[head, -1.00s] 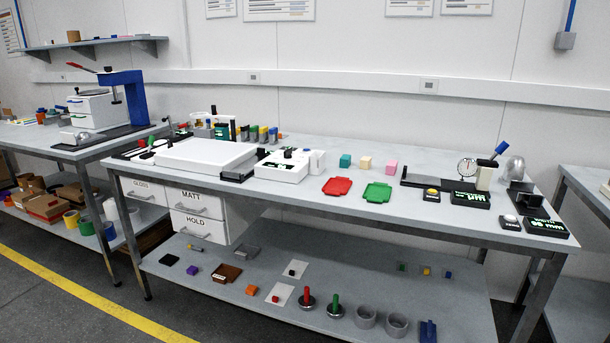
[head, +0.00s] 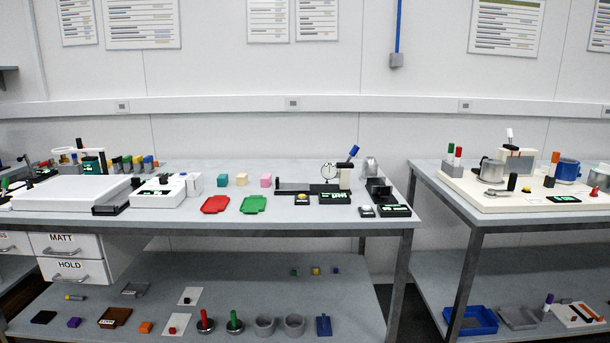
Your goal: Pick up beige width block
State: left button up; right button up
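The beige block (head: 241,179) is a small cube on the tabletop. It stands between a teal cube (head: 223,180) on its left and a pink cube (head: 266,180) on its right, with gaps between them. It lies behind the green tray (head: 253,205). Neither of my grippers shows in the head view.
A red tray (head: 215,204) lies left of the green tray. A dial gauge fixture (head: 328,172) stands right of the cubes, and a white device (head: 158,191) stands to their left. A second table (head: 440,178) is at the right, with a floor gap between. The lower shelf (head: 350,290) holds small parts.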

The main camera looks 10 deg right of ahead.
aim_at(242, 178)
jog(key=z, duration=0.4)
jog(key=i, duration=0.9)
